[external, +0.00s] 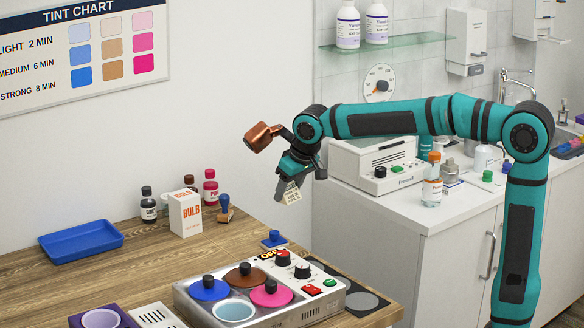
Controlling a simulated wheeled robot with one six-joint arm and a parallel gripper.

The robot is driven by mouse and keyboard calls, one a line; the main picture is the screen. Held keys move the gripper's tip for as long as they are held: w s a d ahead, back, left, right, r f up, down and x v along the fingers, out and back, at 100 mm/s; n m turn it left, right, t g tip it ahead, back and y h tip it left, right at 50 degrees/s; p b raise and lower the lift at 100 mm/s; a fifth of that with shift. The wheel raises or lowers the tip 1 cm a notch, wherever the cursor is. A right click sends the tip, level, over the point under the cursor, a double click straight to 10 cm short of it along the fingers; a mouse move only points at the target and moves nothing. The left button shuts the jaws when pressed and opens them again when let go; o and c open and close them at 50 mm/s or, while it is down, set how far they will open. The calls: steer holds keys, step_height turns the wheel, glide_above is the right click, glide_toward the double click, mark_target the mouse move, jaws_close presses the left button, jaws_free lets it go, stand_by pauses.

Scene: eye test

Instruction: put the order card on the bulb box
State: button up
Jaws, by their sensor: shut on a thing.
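The bulb box (186,213) is a small white carton with orange "BULB" lettering. It stands upright on the wooden table, left of my gripper. My gripper (290,184) points down, high above the table's back right part. It is shut on a small cream card with dark print, the order card (292,196), which hangs tilted below the fingers. The card is in the air, apart from the box. Its print is too small to read.
A metal warmer (262,292) with lidded pots fills the front. Bare wood (150,272) lies before the box.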

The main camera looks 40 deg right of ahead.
steer(key=w+a+r+n, duration=0.1)
steer(key=w+a+r, duration=0.25)
steer(key=a, duration=0.25)
steer(key=w+a+r, duration=0.3)
steer(key=a+r, duration=0.2)
steer(key=a, duration=0.2)
step_height(320, 180, up, 7)
glide_above(177, 193)
steer(key=s, duration=0.1)
steer(key=shift+n+y, duration=0.4)
steer(key=shift+s+d+f, duration=0.1)
steer(key=shift+d+f, duration=0.1)
steer(key=shift+f, duration=2.2)
steer(key=shift+s+d+f, duration=0.1)
steer(key=shift+d+f, duration=0.05)
steer(key=shift+f, duration=2.25)
steer(key=o, duration=0.9)
steer(key=shift+f, duration=0.1)
steer(key=shift+o, duration=0.2)
steer(key=v, duration=1.2)
